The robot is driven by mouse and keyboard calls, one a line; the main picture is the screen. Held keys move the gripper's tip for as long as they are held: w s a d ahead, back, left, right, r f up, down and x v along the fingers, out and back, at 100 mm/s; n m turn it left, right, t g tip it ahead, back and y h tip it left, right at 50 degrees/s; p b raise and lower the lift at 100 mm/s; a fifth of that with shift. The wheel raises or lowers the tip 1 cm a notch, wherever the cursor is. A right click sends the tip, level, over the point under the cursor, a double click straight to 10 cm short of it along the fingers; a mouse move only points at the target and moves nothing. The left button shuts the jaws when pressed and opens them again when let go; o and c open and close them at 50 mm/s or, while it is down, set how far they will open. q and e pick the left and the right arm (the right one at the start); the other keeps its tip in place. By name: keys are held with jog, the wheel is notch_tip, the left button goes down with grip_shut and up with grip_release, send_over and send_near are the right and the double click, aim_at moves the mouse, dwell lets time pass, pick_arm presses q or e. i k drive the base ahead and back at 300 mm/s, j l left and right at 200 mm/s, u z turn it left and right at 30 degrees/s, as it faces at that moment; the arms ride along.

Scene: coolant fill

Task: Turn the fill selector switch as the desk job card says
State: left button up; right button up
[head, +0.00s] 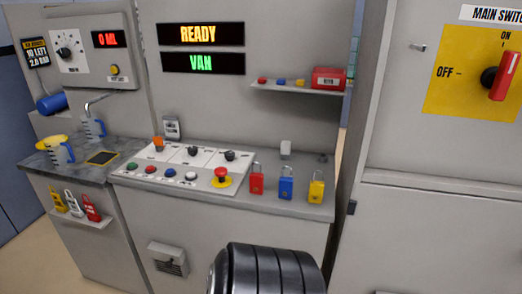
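A black rotary knob (65,52) with marks around it sits on the grey fill panel at the left, beside a red "0 ML" display (105,39). I cannot read its marks or tell its setting. Two more black knobs, a left one (193,151) and a right one (229,156), sit on the white desk panel. A small card (171,127) stands at the back of the desk; its text is too small to read. Which knob is the fill selector is not readable. Neither gripper shows.
Red, blue and yellow padlocks (286,187) stand on the desk's right. A red emergency button (221,175) and several push buttons line the desk front. A red main switch (505,76) is at right. My dark ribbed arm part covers the bottom middle.

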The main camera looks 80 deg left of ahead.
aim_at(192, 151)
jog(key=u, duration=3.35)
